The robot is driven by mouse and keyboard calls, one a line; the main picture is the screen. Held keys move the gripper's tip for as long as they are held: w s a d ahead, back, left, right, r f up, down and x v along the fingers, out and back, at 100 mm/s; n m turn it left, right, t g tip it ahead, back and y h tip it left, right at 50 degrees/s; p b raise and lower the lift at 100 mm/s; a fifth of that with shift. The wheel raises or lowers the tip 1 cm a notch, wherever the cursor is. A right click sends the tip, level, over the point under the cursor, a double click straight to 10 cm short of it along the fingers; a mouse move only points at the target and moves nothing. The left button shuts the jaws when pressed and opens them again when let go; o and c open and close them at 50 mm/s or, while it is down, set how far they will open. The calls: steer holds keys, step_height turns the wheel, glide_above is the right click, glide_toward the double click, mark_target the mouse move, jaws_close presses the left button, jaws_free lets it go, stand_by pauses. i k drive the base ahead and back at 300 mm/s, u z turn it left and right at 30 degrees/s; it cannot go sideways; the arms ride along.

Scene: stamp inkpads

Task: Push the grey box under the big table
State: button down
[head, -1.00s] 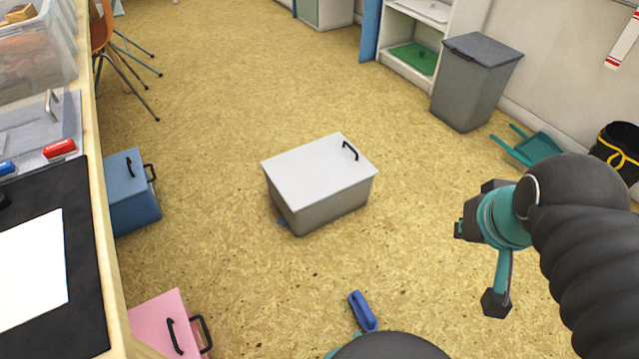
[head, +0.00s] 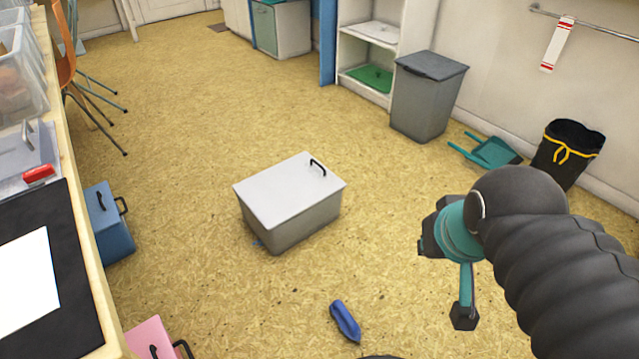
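The grey box (head: 292,222) stands on the open floor in the middle of the head view. It has a pale lid with a black handle near its far right edge. The big table (head: 85,255) runs along the left side, with a wooden edge. A blue box (head: 109,222) and a pink box (head: 152,337) stand at the table's side, each with black handles. My arm enters from the lower right. My gripper (head: 445,275) hangs to the right of the grey box, apart from it.
A blue object (head: 345,321) lies on the floor in front of the grey box. An orange chair (head: 66,50) stands at upper left. Floor between the grey box and table is clear.

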mark_target(281, 238)
steer(key=z, duration=1.3)
steer(key=i, duration=1.55)
steer(key=u, duration=0.55)
steer(key=i, duration=0.95)
steer(key=u, duration=1.35)
steer(key=i, duration=0.35)
steer(key=u, duration=0.25)
